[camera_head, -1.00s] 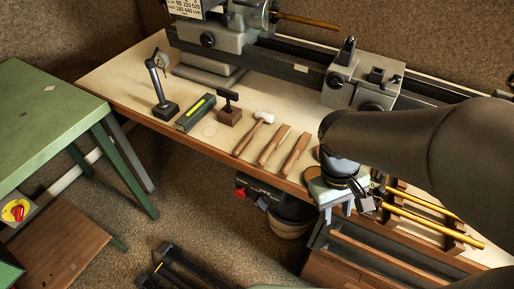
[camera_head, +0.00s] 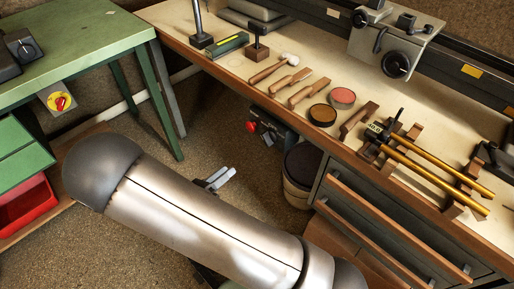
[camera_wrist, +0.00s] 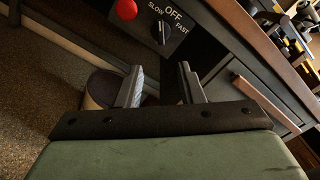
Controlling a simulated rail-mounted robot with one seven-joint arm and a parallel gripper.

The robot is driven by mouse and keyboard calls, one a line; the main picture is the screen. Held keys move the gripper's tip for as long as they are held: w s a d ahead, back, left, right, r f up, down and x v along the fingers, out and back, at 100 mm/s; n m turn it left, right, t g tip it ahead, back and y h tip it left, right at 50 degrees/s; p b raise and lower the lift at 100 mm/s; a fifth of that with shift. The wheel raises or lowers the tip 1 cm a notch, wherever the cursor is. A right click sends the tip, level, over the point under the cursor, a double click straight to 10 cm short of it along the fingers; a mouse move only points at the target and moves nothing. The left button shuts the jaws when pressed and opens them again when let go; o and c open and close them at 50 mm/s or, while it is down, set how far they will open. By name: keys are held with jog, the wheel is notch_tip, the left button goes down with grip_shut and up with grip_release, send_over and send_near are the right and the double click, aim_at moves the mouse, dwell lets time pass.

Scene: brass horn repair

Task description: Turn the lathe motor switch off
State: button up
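The lathe motor switch is a black knob (camera_wrist: 162,32) on a dark control box with SLOW, OFF and FAST labels, in the wrist view. Its pale mark seems to lean toward SLOW, though it is small. A red button (camera_wrist: 126,10) sits left of the knob. In the head view the control box (camera_head: 276,131) hangs under the bench edge, with its red button (camera_head: 252,127) showing. My gripper (camera_wrist: 160,84) is open and empty, its fingers apart and short of the knob. In the head view my gripper (camera_head: 217,180) is below and left of the box, over the floor.
A bucket (camera_head: 300,178) stands under the bench, right of the box. Drawers (camera_head: 375,215) are further right. The wooden bench (camera_head: 225,75) carries tools and the lathe (camera_head: 390,38). A green table (camera_head: 80,38) at left bears another red switch (camera_head: 61,102).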

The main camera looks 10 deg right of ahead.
aim_at(265, 142)
jog(key=x, duration=1.6)
jog(key=shift+d+b, duration=0.25)
jog(key=shift+b, duration=0.05)
grip_shut()
